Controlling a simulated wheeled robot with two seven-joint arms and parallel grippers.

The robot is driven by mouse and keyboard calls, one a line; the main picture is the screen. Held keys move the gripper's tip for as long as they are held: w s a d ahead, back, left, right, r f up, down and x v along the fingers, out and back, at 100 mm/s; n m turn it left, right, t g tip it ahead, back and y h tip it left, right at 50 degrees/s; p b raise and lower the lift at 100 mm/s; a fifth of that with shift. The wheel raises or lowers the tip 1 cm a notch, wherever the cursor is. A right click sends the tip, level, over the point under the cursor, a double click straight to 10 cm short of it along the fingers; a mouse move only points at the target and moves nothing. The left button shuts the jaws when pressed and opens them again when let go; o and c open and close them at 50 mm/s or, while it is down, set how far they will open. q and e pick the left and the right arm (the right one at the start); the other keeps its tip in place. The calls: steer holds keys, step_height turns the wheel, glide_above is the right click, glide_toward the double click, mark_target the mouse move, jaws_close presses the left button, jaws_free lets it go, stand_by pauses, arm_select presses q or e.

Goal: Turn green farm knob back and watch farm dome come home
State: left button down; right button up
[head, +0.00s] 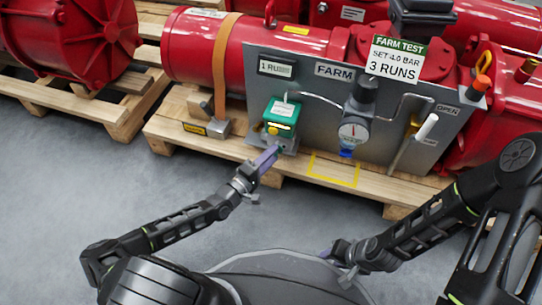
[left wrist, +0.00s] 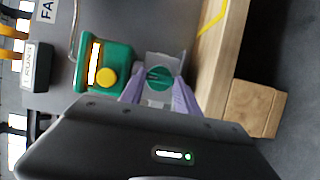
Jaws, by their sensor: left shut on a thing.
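The green farm knob (left wrist: 158,77) shows in the left wrist view between the two purple fingers of my left gripper (left wrist: 160,92), which is shut on it. The knob sits on a grey bracket beside a green box (left wrist: 104,66) with a lit display and a yellow button. In the head view my left gripper (head: 276,151) reaches the foot of this green box (head: 281,117), and its fingers hide most of the knob. My right gripper (head: 333,252) is low, near my base, away from the panel; its opening is unclear. I cannot make out which part is the farm dome.
The grey FARM panel (head: 318,113) carries a gauge (head: 353,131), tubing and a white-tipped lever (head: 427,127). A sign (head: 396,58) reads "SET 4.0 BAR, 3 RUNS"; a small plate (head: 277,67) reads "1 RUNS". Red actuators (head: 185,47) rest on wooden pallets (head: 180,137). Grey floor is clear in front.

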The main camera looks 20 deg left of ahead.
arm_select(q)
steer(key=shift+m, duration=0.3)
arm_select(e)
steer(key=shift+r, duration=0.15)
arm_select(q)
steer(key=shift+s+d+r+m+g+y+p, duration=0.15)
steer(key=shift+m+g+y+p, duration=0.3)
steer(key=shift+m+y+p, duration=1.3)
steer(key=shift+w+d+r+m+g+y+p, duration=0.1)
steer(key=shift+m+g+y+p, duration=0.4)
steer(key=shift+m+p, duration=2.45)
steer(key=shift+s+d+r+m+g+y+p, duration=0.15)
steer(key=shift+m+g+y+p, duration=0.3)
steer(key=shift+m+y+p, duration=1.3)
arm_select(e)
steer(key=s+a+r+p, duration=0.1)
steer(key=s+r+p, duration=0.1)
steer(key=r, duration=1.2)
steer(key=shift+s+r+g, duration=0.35)
steer(key=shift+s+g, duration=0.05)
steer(key=shift+s, duration=0.1)
arm_select(q)
steer(key=shift+w+h, duration=0.1)
steer(key=shift+h, duration=0.4)
arm_select(e)
steer(key=shift+a, duration=0.1)
